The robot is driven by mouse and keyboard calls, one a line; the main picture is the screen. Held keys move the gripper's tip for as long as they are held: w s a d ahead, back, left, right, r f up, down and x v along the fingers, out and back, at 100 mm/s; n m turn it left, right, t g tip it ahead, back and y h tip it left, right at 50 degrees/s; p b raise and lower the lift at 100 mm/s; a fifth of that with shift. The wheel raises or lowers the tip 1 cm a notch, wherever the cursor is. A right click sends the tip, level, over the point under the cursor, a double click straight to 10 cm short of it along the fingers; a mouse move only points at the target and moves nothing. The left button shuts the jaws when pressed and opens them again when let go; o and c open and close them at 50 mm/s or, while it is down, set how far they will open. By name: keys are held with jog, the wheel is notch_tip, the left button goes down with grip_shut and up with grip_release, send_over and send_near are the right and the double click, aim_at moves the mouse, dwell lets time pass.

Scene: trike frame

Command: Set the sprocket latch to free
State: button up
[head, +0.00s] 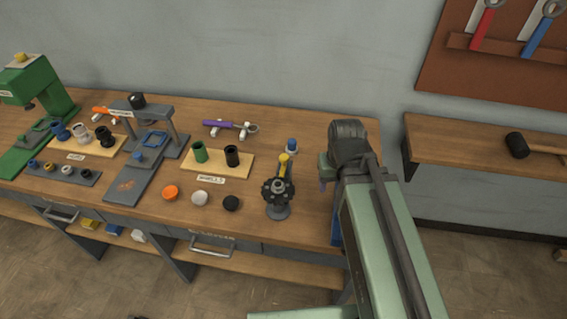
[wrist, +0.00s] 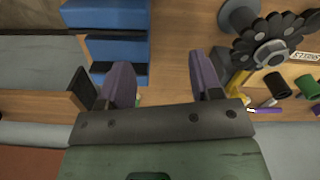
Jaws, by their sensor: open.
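A dark toothed sprocket (head: 278,192) stands on a round grey base near the front right of the bench. A yellow piece, apparently the latch (head: 284,165), rises behind it toward the back of the bench. In the wrist view the sprocket (wrist: 270,54) is at the upper right, with part of the yellow piece (wrist: 237,84) just right of my right finger. My gripper (wrist: 163,78) is open with nothing between its purple fingers. In the head view it is right of the sprocket, apart from it and mostly hidden by my arm. The latch's setting cannot be read.
A blue stacked block (wrist: 118,45) is close to my left finger. A blue-topped peg (head: 291,146) stands behind the yellow piece. A wheels board (head: 218,163) and orange, white and black caps lie to the left. A side shelf with a mallet (head: 518,145) is at right.

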jog(key=w+a+r+n+p, duration=0.1)
jog(key=w+a+r+p, duration=0.3)
jog(key=r+p, duration=0.1)
jog(key=m+p, duration=0.1)
jog(key=p, duration=0.1)
send_near(284, 157)
notch_tip(284, 157, down, 9)
jog(key=b, duration=1)
jog(key=shift+f, duration=0.1)
